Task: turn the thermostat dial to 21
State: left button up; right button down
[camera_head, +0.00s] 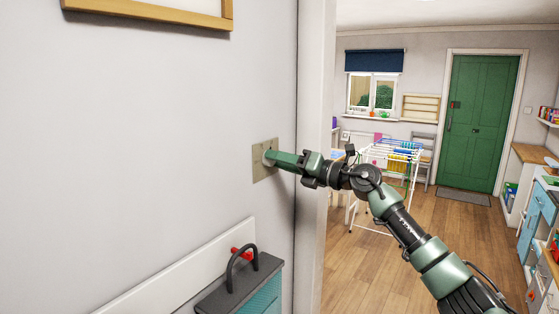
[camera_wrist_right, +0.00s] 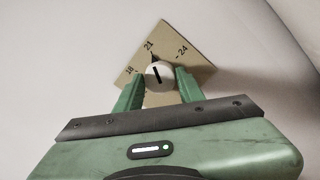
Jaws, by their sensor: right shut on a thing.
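The thermostat is a beige square plate (camera_head: 259,162) on the grey wall, left of the door frame. In the right wrist view the plate (camera_wrist_right: 188,50) looks tilted and carries the marks 18, 21 and 24. Its round white dial (camera_wrist_right: 164,83) has a black pointer line, which leans slightly left of straight up, roughly toward the 21 mark. My right gripper (camera_head: 270,158) is at the plate, its two green fingers shut on the dial from both sides. The fingers hide the dial in the head view. My left gripper is not in view.
Below the thermostat stands a teal and dark grey box (camera_head: 258,290) with a black handle, beside a white sloping board (camera_head: 185,272). A wooden frame (camera_head: 170,12) hangs above. Past the door edge, a drying rack (camera_head: 385,160) stands on open wooden floor.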

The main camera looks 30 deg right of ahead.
jog(key=c, duration=0.9)
grip_release()
jog(key=b+v, duration=0.5)
jog(key=v, duration=0.2)
jog(key=shift+s+d, duration=0.1)
jog(key=shift+s, duration=0.3)
